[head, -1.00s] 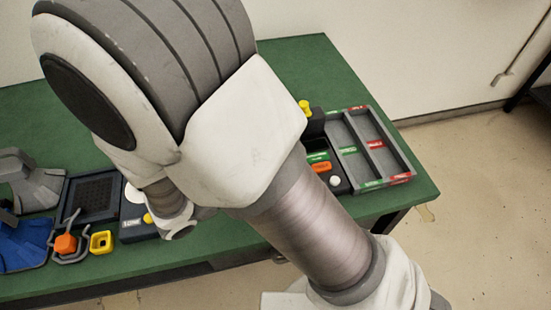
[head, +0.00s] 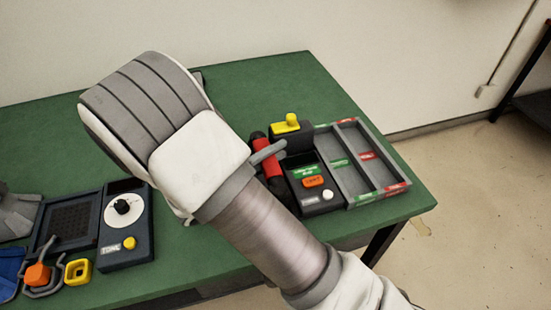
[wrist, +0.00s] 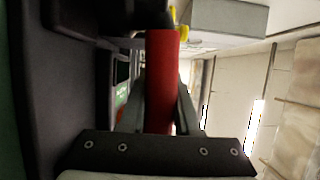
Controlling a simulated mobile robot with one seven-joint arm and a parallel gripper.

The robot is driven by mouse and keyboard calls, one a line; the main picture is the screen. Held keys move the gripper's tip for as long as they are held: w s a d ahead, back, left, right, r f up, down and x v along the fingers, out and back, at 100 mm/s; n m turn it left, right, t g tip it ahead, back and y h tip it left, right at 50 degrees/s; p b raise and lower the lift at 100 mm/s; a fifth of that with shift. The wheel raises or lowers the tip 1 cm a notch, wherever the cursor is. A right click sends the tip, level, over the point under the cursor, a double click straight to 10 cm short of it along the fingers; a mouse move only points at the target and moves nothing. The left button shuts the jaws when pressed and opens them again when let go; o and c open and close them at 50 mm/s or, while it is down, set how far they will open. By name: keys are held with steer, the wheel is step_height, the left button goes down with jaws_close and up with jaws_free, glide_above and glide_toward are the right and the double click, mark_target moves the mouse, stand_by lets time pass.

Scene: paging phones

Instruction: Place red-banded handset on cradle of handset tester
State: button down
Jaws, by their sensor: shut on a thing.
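The red-banded handset (head: 264,158) shows in the head view as a red bar with black ends, beside the left edge of a dark tester unit (head: 318,199). That unit has a green label, an orange button and a white button. A black block with a yellow top (head: 291,138) stands at its back; I cannot tell which part is the cradle. My gripper (head: 268,152) is shut on the handset's red middle. In the wrist view, the red band (wrist: 162,75) stands between my two grey fingers. My arm hides part of the handset and the tester's left side.
A grey divided tray (head: 352,166) with red and green labels lies right of the tester. The green tabletop (head: 260,85) is clear at the back.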

steer(key=shift+f, duration=0.55)
steer(key=shift+f, duration=0.1)
steer(key=c, duration=0.6)
jaws_free()
steer(key=p+v, duration=0.1)
steer(key=v, duration=1.1)
steer(key=shift+a+p, duration=0.1)
steer(key=shift+p, duration=0.2)
